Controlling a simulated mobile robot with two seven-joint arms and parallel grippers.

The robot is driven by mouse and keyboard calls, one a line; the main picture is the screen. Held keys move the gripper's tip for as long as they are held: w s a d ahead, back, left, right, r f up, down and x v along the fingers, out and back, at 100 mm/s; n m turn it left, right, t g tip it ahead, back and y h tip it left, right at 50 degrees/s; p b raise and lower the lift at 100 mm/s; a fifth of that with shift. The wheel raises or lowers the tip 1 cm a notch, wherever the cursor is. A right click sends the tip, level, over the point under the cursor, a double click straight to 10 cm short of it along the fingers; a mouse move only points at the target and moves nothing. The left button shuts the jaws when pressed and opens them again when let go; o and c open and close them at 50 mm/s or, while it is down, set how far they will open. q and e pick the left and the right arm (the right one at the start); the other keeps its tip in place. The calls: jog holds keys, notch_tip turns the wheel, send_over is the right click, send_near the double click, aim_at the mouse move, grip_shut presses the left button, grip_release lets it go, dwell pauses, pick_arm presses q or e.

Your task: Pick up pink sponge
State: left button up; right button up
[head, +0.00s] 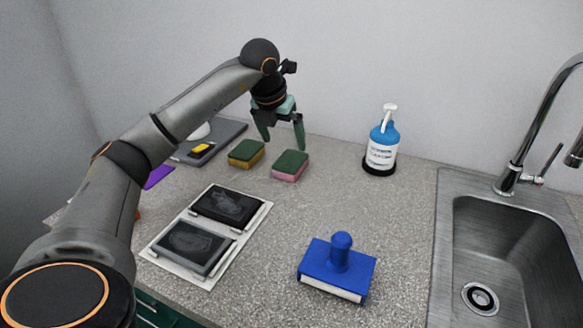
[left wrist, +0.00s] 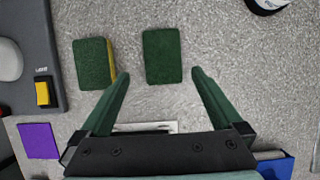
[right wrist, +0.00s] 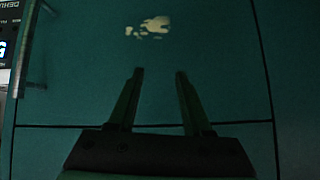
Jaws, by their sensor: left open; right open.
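The pink sponge (head: 288,174) lies on the counter with a dark green top and pink sides. In the left wrist view only its green top (left wrist: 162,56) shows, ahead of the fingertips. A yellow sponge (head: 243,156) with a green top lies just left of it, apart; it also shows in the left wrist view (left wrist: 93,64). My left gripper (head: 284,147) is open and empty, pointing down above and behind the two sponges. My right gripper (right wrist: 157,72) is open and empty, facing a dark teal panel.
A blue-and-white pump bottle (head: 382,145) stands right of the sponges. A blue stamp-like block (head: 338,268), a white tray with two dark plates (head: 158,245) and a grey scale (head: 222,132) are around. A sink (head: 510,250) is at right.

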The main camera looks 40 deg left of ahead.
aim_at(290, 160)
pick_arm(q)
jog(key=shift+d+x, duration=0.2)
jog(key=shift+x, duration=3.7)
jog(key=shift+f, duration=0.2)
jog(key=c, duration=1.2)
jog(key=shift+o, duration=0.2)
notch_tip(290, 160, up, 4)
jog(key=shift+w, duration=0.15)
jog(key=d+r, duration=0.1)
jog(key=s+d+r, duration=0.1)
jog(key=r, duration=0.1)
jog(key=s+d+r, duration=0.1)
jog(key=r, duration=0.1)
jog(key=shift+s+d, duration=0.25)
jog(key=shift+d, duration=0.15)
jog(key=s+d+r, duration=0.4)
jog(key=s+d, duration=0.1)
jog(key=d, duration=0.3)
jog(key=shift+r, duration=0.25)
